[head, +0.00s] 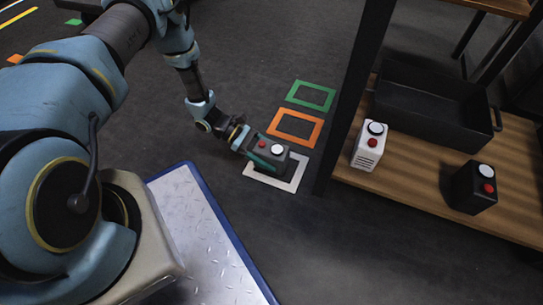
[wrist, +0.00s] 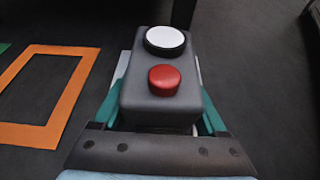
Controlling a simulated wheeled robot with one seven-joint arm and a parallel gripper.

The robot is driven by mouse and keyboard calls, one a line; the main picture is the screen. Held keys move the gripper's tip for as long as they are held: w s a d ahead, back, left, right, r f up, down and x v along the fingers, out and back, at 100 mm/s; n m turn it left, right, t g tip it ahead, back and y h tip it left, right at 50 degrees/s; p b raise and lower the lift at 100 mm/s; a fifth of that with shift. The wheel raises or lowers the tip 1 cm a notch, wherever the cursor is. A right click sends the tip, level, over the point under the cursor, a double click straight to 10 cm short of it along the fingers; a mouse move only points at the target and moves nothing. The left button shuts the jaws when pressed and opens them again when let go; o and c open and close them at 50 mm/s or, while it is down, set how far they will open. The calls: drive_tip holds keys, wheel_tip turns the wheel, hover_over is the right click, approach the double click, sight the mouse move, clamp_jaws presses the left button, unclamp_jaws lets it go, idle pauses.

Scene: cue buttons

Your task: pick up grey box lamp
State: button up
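The grey box lamp (head: 277,151) has a round white lamp and a red button on its top. It is over the white square outline (head: 291,184) on the floor; I cannot tell whether its base touches the floor. In the wrist view the grey box lamp (wrist: 160,105) fills the middle, with the white lamp beyond the red button. My gripper (head: 266,160) has its teal fingers along two opposite sides of the box, with no clear gap, and appears shut on it. The fingertips are partly hidden beside the box.
An orange square outline (head: 281,131) and a green one (head: 292,98) lie behind on the floor. A wooden shelf (head: 420,196) at right bears a white button box (head: 367,155), a black button box (head: 463,190) and a black crate (head: 420,118). A dark post (head: 352,95) stands close right of the lamp.

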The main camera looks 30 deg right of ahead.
clamp_jaws()
idle(0.3)
idle(0.3)
